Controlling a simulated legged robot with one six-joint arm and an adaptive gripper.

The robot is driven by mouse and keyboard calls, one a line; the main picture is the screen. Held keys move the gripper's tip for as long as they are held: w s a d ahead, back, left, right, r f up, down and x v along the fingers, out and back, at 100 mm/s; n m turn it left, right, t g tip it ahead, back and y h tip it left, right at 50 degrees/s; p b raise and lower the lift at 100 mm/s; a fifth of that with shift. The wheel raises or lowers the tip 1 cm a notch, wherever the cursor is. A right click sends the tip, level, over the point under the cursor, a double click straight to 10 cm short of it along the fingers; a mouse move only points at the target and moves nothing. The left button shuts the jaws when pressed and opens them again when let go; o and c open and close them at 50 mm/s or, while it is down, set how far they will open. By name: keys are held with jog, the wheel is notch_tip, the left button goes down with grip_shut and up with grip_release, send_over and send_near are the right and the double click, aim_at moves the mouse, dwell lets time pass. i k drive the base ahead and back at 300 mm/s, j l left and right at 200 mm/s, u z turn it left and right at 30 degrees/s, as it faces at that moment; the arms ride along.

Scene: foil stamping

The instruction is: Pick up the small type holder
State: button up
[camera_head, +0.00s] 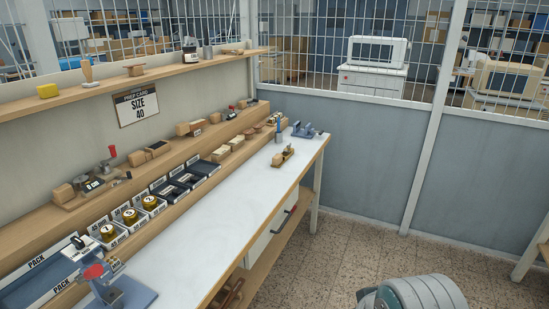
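A small brass-coloured piece with a wooden handle (283,157) sits on the white bench top toward its far end. It looks like a type holder, but it is too small to be sure. Other small wooden-handled tools (152,152) lie on the ledge behind the bench, and I cannot tell whether one of them is a type holder. My gripper is not in view; only a rounded grey part of my own body shows at the bottom right, apart from the bench.
The white bench top (215,225) is mostly clear. A blue-based tool with a red knob (118,290) stands at the near end, and a blue vice (306,131) at the far end. Labelled trays (150,205) line the back. Open speckled floor (370,250) lies right of the bench.

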aim_at(278, 160)
jog(key=i+l+u, duration=0.15)
jog(key=i+l, duration=0.2)
jog(key=i, duration=0.25)
jog(key=i+l+u, duration=0.15)
jog(key=i+l, duration=0.25)
jog(key=i, duration=0.15)
jog(key=i+l+u, duration=0.15)
jog(key=i+l, duration=0.3)
jog(key=i+l+u, duration=0.2)
jog(key=i+l, duration=0.35)
jog(key=i+l+u, duration=0.15)
jog(key=i+l, duration=0.4)
jog(key=i+l+u, duration=0.15)
jog(key=i+l, duration=0.3)
jog(key=l, duration=0.3)
